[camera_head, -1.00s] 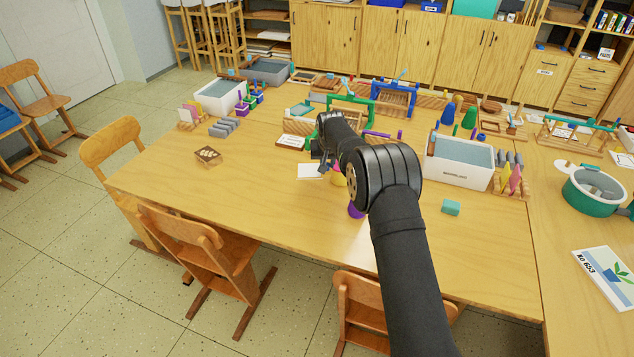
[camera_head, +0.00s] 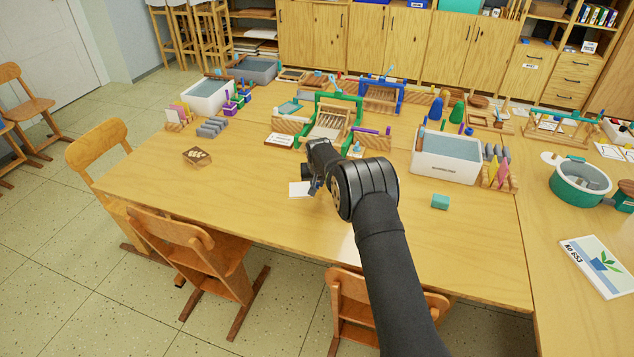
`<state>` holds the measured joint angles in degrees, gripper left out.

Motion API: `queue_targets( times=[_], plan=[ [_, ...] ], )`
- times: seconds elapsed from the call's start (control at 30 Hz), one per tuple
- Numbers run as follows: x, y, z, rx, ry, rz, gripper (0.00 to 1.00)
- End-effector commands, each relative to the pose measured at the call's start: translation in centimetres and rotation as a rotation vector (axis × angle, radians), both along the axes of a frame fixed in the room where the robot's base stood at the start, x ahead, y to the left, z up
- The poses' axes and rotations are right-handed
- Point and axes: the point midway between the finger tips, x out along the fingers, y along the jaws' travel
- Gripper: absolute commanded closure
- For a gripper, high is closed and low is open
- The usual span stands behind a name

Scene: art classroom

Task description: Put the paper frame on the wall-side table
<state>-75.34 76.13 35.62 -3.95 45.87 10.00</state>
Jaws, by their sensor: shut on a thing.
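A small flat white rectangular piece (camera_head: 299,189), which may be the paper frame, is at my gripper (camera_head: 313,188). My gripper is over the front middle of the big wooden table (camera_head: 240,210), and its fingers are small and partly hidden by my wrist. They appear closed on the right side of the white piece. I cannot tell how high it is above the tabletop. A second wooden table (camera_head: 560,225) adjoins on the right. I cannot tell which table is the wall-side one.
Looms with green (camera_head: 334,98) and blue frames stand behind my gripper. A white bin (camera_head: 437,168) and a teal block (camera_head: 440,201) are right of my arm. The right table bears a teal pot (camera_head: 580,190) and a booklet (camera_head: 598,266). The big table's left front is mostly clear.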

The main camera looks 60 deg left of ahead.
Motion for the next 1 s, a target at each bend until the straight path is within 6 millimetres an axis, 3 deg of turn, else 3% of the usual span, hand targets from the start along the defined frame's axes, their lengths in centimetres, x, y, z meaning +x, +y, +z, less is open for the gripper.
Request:
queue_targets(
  times=[0.03, 0.07, 0.13, 0.17, 0.57, 1.0],
  plan=[
    [0.0, 0.0, -0.2, 0.0, 0.0, 0.0, 1.0],
    [0.0, 0.0, -0.1, 0.0, 0.0, 0.0, 0.76],
    [0.0, 0.0, -0.1, 0.0, 0.0, 0.0, 0.62],
    [0.0, 0.0, -0.1, 0.0, 0.0, 0.0, 0.6],
    [-0.1, -0.1, 0.7, 0.001, 0.0, 0.0, 0.6],
    [-1.1, -2.7, 7.5, 0.002, 0.0, 0.0, 0.6]
  ],
)
